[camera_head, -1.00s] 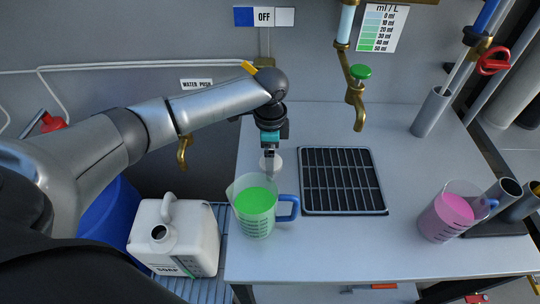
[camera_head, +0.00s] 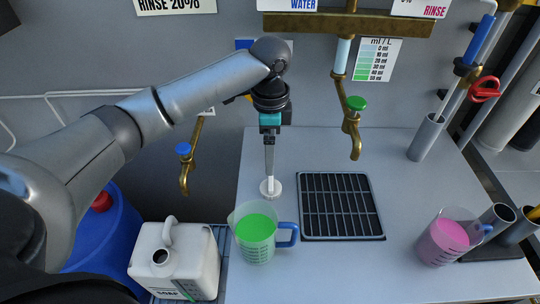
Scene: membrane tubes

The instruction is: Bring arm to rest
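My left arm comes in from the left and bends down at the wrist over the grey table (camera_head: 330,270). My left gripper (camera_head: 270,178) points down just behind the green jug (camera_head: 255,238), above a small white round piece (camera_head: 271,188) on the table. Its fingers look thin and close together from here. I cannot tell whether they are open or whether they touch the white piece. The jug has a blue handle and holds green liquid. My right gripper is not in view.
A black drain grate (camera_head: 340,205) lies right of the green jug. A jug of pink liquid (camera_head: 447,238) stands at the right. A white canister (camera_head: 177,262) and blue barrel (camera_head: 108,235) are at the left. A brass tap with a green knob (camera_head: 356,104) hangs above the table.

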